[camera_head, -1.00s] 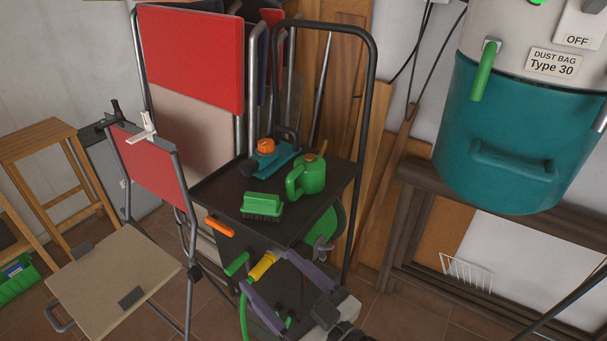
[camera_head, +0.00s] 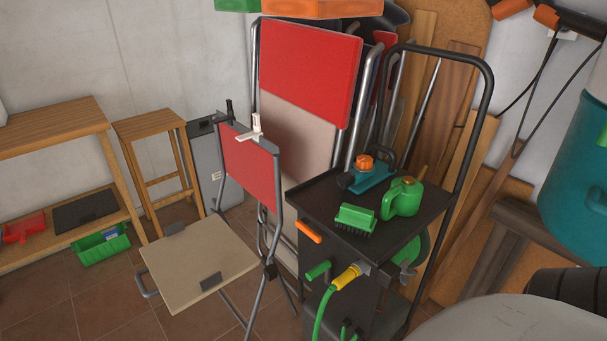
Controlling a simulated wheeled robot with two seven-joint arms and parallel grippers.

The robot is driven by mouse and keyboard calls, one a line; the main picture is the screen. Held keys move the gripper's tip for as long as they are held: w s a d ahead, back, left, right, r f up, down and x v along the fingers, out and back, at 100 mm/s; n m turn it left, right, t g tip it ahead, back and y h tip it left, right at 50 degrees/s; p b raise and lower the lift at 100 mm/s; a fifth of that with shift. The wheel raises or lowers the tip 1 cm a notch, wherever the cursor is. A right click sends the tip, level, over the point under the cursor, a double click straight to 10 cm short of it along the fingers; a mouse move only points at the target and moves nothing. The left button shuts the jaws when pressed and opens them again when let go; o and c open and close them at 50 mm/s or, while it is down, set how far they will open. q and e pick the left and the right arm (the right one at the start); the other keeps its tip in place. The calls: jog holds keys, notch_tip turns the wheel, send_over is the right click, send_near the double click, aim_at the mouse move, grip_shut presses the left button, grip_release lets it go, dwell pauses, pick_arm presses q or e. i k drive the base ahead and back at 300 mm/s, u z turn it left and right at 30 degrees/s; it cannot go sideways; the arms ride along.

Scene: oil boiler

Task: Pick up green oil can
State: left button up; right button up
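The green oil can (camera_head: 404,198) stands upright on the dark top tray of a black cart (camera_head: 325,200), right of centre in the head view. Neither gripper is in view. A pale rounded part and a black ribbed part at the lower right look like my own arm; its gripper end does not show.
A green brush (camera_head: 357,218) and a blue tool with an orange cap (camera_head: 368,174) share the tray. The cart's tall black handle (camera_head: 488,90) rises behind the can. A folding chair (camera_head: 200,258) stands left of the cart. A teal drum (camera_head: 575,190) is at right.

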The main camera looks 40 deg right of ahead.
aim_at(403, 199)
jog(key=u, duration=0.7)
jog(key=i, duration=1.3)
jog(key=z, duration=2.8)
